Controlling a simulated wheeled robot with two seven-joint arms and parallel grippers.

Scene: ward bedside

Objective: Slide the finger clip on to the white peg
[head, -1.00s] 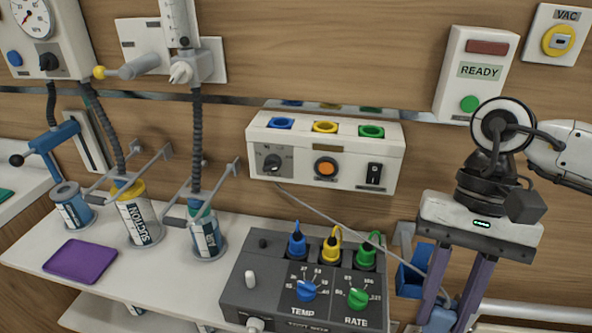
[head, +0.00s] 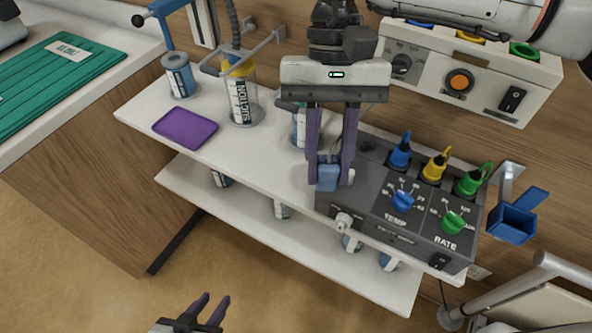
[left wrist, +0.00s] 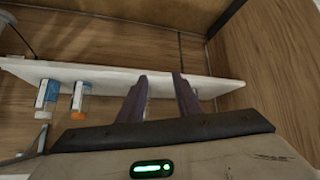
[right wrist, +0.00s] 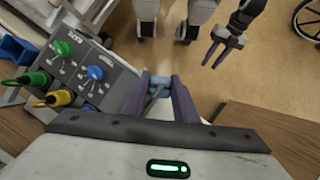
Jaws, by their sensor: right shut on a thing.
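My right gripper (head: 332,180) hangs over the left end of the dark TEMP/RATE box (head: 375,230), shut on the blue finger clip (head: 327,178). The clip also shows between the fingertips in the right wrist view (right wrist: 158,82). The white peg (head: 350,177) stands on the box top, partly behind the right finger, just right of the clip in the head view. The clip looks beside the peg; whether they touch I cannot tell. My left gripper (head: 208,308) is open and empty, low over the floor in front of the shelf; it also shows in the right wrist view (right wrist: 222,48).
Blue, yellow and green plugs (head: 434,167) stand along the box's back edge. A purple tray (head: 185,128) and a suction canister (head: 240,95) are to the left on the shelf. An empty blue holder (head: 513,222) is on the wall at right. A white connector (head: 343,222) sticks out of the box front.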

